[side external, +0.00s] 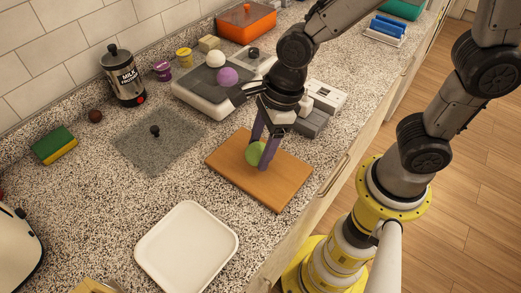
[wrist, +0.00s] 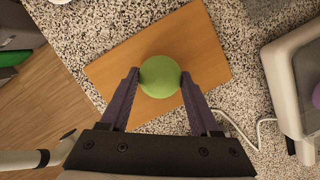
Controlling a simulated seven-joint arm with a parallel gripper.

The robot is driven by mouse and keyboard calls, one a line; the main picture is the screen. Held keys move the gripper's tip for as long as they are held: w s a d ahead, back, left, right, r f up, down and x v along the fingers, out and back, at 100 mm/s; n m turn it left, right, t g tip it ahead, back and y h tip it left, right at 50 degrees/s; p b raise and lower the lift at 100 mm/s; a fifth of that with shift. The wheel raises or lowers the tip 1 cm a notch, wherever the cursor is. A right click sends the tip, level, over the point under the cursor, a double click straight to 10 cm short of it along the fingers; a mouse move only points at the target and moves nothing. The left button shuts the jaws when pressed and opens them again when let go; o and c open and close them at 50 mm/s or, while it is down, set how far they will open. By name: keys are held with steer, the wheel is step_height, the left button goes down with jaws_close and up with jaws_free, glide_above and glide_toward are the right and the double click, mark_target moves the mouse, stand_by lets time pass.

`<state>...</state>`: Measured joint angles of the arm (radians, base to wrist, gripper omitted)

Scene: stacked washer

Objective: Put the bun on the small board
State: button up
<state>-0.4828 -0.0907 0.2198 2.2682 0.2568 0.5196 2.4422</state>
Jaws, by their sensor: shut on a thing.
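A round green bun (side external: 256,153) is between the purple fingers of my gripper (side external: 263,157), over the middle of the small wooden board (side external: 286,187). In the wrist view the fingertips of my gripper (wrist: 160,77) press on both sides of the green bun (wrist: 160,76). The small board (wrist: 205,45) lies beneath it, with bare wood around the bun. The fingertips are very low over the board. I cannot tell whether the bun touches the wood.
A white tray (side external: 186,248) stands in front of the board. A grey appliance (side external: 206,100) behind it carries a white ball (side external: 215,58) and a purple ball (side external: 228,76). A glass lid (side external: 159,142) lies left of the board. The counter's edge runs along the right.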

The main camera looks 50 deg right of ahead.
steer(key=shift+f, duration=0.8)
steer(key=shift+f, duration=0.1)
steer(key=o, duration=1.4)
steer(key=shift+c, duration=0.2)
